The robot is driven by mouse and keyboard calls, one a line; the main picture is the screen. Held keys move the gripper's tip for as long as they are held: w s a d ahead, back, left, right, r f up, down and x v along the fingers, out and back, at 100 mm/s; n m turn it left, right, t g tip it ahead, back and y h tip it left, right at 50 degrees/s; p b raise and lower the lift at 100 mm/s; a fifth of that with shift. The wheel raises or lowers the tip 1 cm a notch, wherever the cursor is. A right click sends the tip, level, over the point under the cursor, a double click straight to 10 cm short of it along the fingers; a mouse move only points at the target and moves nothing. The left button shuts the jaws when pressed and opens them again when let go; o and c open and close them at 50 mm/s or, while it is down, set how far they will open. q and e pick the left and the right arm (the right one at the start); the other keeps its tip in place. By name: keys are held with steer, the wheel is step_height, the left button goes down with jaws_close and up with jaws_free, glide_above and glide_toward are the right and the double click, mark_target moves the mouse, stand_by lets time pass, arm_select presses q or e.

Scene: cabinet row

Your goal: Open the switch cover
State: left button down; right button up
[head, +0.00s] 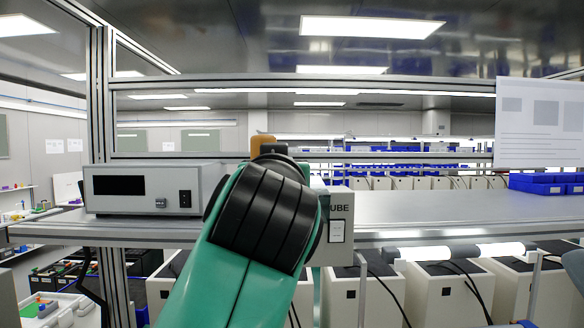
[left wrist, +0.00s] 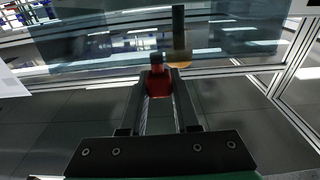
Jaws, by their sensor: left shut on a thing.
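In the left wrist view my left gripper (left wrist: 159,98) has its two fingers closed in on a small red part with a black top (left wrist: 157,77), which looks like the switch cover. The part sits between the fingertips; its hinge and exact angle are too small and dark to tell. In the head view a green and black arm fills the middle and hides the gripper and the red part. Behind the arm is a light grey box (head: 340,200) with the letters "UBE" visible and a white rocker switch (head: 337,231) on its front. My right gripper is not in view.
A grey instrument (head: 150,190) with a dark display stands left on the shelf (head: 430,210). An orange piece (head: 263,143) shows above the arm; a similar orange piece is in the wrist view (left wrist: 180,58). Blue bins (head: 545,183) stand at right. The shelf between is clear.

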arm_select(q)
steer(key=shift+w+f, duration=0.15)
steer(key=shift+f, duration=0.15)
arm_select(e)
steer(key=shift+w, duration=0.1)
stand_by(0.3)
arm_select(q)
steer(key=c, duration=0.6)
jaws_free()
steer(key=shift+r, duration=0.15)
steer(key=shift+c, duration=0.2)
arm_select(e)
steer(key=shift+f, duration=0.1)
